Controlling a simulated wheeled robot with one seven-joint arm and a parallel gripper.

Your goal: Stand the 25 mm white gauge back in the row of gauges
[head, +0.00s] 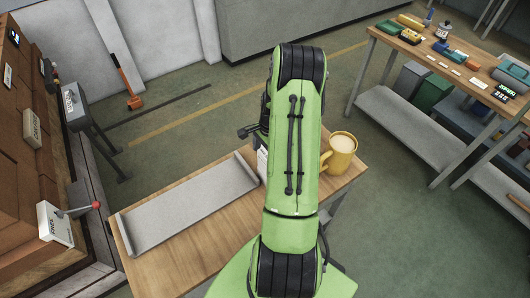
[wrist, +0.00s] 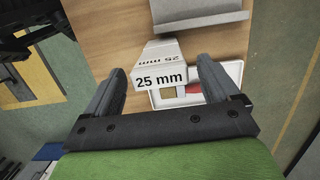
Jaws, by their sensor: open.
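The white gauge (wrist: 160,78) shows in the wrist view with "25 mm" in black on its near face and the same marking upside down on the face beyond. It lies between the two fingers of my gripper (wrist: 161,66), which is open, with a gap on both sides. I cannot tell its exact height against the fingertips.
A yellow mug (head: 341,152) stands right of my arm on the table (head: 165,262). A white tray (wrist: 237,72) with red and gold pieces lies beside the gauge. A second bench (head: 400,42) with several items is at the right. A red-knobbed lever box (head: 55,224) is at the left.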

